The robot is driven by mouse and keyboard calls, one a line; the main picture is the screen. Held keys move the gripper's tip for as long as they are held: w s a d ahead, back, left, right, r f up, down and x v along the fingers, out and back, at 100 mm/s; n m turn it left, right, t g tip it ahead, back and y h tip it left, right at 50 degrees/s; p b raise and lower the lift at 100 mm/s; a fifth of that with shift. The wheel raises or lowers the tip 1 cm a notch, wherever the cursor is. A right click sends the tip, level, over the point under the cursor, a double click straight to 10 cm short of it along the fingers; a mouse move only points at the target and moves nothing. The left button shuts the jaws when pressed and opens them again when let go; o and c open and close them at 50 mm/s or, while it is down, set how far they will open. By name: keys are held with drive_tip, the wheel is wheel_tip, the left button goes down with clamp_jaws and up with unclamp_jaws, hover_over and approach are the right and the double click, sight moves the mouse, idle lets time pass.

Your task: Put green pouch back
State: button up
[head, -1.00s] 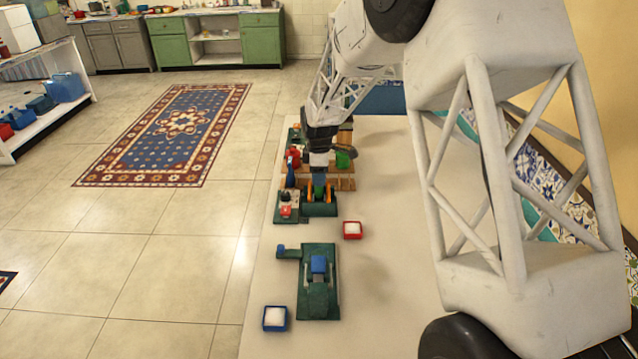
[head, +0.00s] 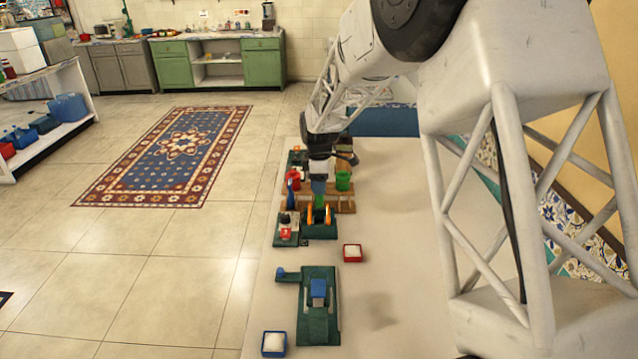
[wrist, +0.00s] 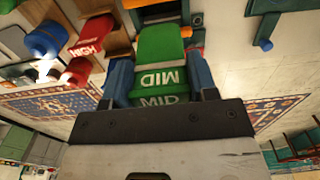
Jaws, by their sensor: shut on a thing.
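The green pouch, marked MID, (wrist: 160,50) is between my gripper's blue fingers in the wrist view. My gripper (head: 318,196) is shut on it. I cannot tell whether the pouch touches the stand. A wooden rack (head: 345,207) lies just behind the stand. A red pouch marked HIGH (wrist: 92,36) and a blue one (wrist: 46,40) are to the left in the wrist view.
A green cylinder (head: 343,181) stands at the rack's right. A red box with white contents (head: 353,253) is right of the stand. Nearer are a green fixture with a blue block (head: 318,312) and a blue box (head: 274,343). The table's right part is clear.

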drive_tip(key=shift+w, duration=0.1)
drive_tip(key=w+d+f, duration=0.2)
drive_tip(key=w+d, duration=0.7)
drive_tip(key=w, duration=0.2)
drive_tip(key=shift+w+f, duration=0.2)
drive_tip(key=shift+f, duration=0.15)
drive_tip(key=shift+f, duration=1.3)
drive_tip(key=shift+f, duration=2.15)
idle(1.9)
drive_tip(key=o, duration=1.1)
